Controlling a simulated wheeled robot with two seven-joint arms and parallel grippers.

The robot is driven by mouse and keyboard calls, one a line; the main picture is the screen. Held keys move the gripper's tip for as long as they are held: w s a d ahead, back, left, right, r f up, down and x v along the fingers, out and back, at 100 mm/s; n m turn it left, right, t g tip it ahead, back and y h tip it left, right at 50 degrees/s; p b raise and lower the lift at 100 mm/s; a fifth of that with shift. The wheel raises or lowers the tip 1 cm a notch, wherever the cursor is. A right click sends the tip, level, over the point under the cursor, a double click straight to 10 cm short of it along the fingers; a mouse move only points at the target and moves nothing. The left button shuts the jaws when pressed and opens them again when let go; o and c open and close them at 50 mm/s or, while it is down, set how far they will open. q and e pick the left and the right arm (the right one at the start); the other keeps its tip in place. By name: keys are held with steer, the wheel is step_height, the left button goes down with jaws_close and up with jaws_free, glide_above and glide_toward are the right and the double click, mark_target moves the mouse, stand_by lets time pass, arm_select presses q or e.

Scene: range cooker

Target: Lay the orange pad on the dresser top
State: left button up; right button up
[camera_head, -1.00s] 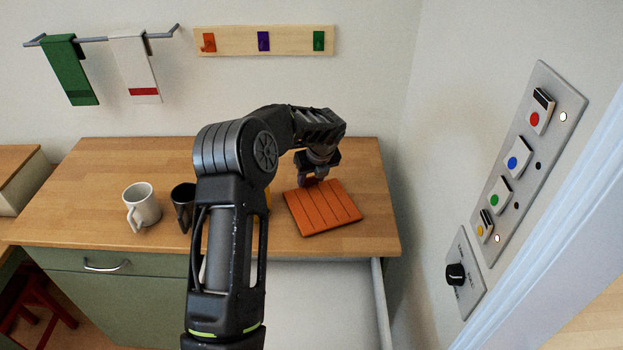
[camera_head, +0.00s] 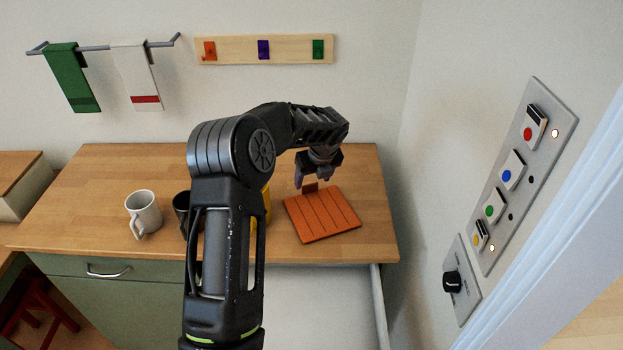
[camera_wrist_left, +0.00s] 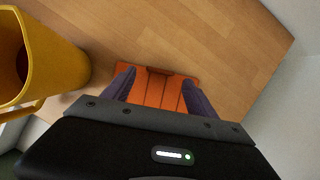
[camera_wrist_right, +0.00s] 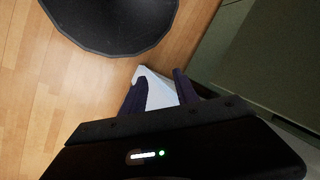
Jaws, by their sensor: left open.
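The orange pad (camera_head: 322,216), a slatted square with a small tab at its far edge, lies flat on the wooden dresser top (camera_head: 100,190) near its right end. My left gripper (camera_head: 312,183) is open above the far edge of the pad, with its fingers on either side of the tab and apart from it. The left wrist view shows the pad (camera_wrist_left: 157,92) below and between the spread fingers. My right gripper (camera_wrist_right: 158,78) shows only in its wrist view. A pale thing (camera_wrist_right: 158,92) fills the gap between its fingers; whether it is held is unclear.
A switch panel (camera_head: 520,170) is on the right wall. The right wrist view shows a dark round thing (camera_wrist_right: 110,22).

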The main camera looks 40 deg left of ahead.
arm_select(q)
steer(key=v, duration=0.8)
steer(key=shift+s+d, duration=0.1)
stand_by(0.5)
